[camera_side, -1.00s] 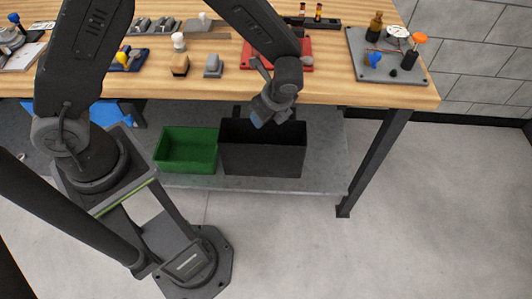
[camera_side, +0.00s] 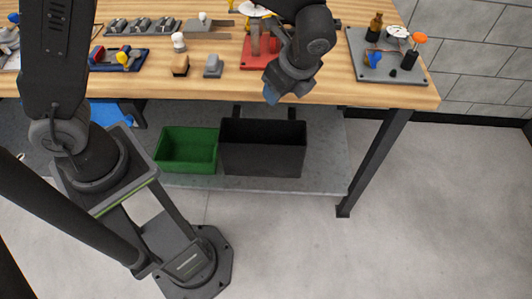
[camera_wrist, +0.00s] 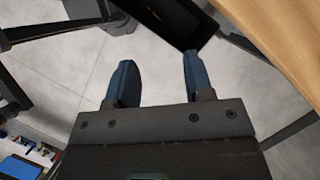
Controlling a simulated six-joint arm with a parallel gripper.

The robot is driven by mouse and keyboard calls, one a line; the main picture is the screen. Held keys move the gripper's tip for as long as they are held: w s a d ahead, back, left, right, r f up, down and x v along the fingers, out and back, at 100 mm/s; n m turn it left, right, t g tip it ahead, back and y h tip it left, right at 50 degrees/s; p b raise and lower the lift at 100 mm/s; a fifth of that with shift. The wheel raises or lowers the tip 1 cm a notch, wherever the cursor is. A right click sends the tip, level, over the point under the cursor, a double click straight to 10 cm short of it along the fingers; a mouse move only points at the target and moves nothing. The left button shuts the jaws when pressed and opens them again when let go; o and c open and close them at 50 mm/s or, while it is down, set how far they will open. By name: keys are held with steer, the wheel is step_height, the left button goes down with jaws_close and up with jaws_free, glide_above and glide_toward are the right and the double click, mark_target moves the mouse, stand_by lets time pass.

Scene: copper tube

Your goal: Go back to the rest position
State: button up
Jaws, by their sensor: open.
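My gripper (camera_side: 271,94) hangs at the front edge of the wooden workbench (camera_side: 330,92) in the side view, above the black bin (camera_side: 262,158). In the wrist view its two blue fingertips (camera_wrist: 156,75) stand apart with nothing between them. The black bin also shows in the wrist view (camera_wrist: 165,22), beyond the fingers, with something small and reddish inside. No copper tube can be made out for certain.
A green bin (camera_side: 187,150) stands left of the black bin on the lower shelf (camera_side: 325,175). On the bench are a red fixture (camera_side: 252,58), partly behind my arm, a grey plate with knobs (camera_side: 385,65) and small blocks (camera_side: 213,66).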

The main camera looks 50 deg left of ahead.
steer(key=shift+d+r, duration=0.25)
steer(key=shift+r, duration=0.3)
steer(key=s+a+r+n+t+h, duration=0.2)
steer(key=s+a+r+n, duration=0.3)
steer(key=s+n, duration=0.3)
steer(key=s+a+r+n+t+h, duration=0.2)
steer(key=s+a+r+n, duration=0.4)
steer(key=s+n, duration=0.3)
steer(key=shift+r+n+t+h, duration=0.3)
steer(key=shift+n+t, duration=0.3)
steer(key=shift+t, duration=0.2)
